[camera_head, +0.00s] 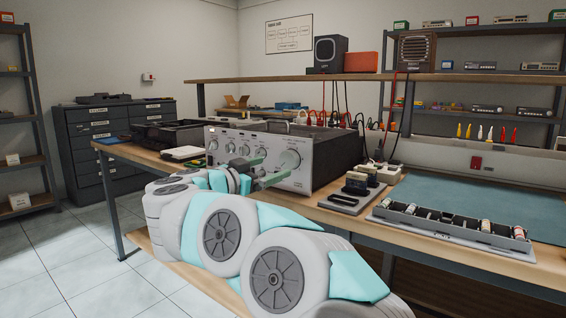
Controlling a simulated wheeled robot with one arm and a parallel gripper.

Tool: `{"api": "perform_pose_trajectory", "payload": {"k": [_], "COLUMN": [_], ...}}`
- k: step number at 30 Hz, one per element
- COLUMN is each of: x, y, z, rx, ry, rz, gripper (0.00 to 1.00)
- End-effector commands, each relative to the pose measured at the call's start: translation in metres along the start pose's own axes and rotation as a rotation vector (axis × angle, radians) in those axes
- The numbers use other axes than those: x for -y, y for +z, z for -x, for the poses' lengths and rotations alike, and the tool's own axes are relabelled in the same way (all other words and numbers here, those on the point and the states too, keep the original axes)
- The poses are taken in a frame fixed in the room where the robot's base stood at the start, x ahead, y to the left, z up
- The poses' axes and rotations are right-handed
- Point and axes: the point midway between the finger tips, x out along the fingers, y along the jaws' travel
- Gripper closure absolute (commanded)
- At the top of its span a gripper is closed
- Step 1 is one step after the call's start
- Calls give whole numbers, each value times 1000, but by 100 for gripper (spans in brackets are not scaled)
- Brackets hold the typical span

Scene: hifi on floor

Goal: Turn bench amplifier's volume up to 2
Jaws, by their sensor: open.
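The bench amplifier (330,158) stands on the workbench, with its silver front panel facing left and toward me. A large round knob (289,160) is at the right of the panel, and several smaller knobs (229,147) run to its left. The labels and the volume setting are too small to read. My gripper (264,169) is open in front of the panel, its two green-grey fingers pointing toward the large knob. I cannot tell whether they touch it. My arm hides the lower left part of the panel.
A grey parts tray (445,227) and a small dark block stand (357,187) lie right of the amplifier on the wooden workbench (330,214). A teal mat (470,200) is behind the tray. Cables hang behind the amplifier. Black cases (170,134) sit to the left.

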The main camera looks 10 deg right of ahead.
Motion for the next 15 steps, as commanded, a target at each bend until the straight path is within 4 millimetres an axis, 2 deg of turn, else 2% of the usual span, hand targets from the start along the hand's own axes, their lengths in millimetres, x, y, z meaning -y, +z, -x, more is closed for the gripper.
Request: {"api": "perform_pose_trajectory", "payload": {"k": [9, 15], "x": [0, 1], "y": [1, 0], "z": [-49, -63], "rx": [0, -1], "ry": [3, -3], "rz": [-1, 1], "gripper": [4, 4]}}
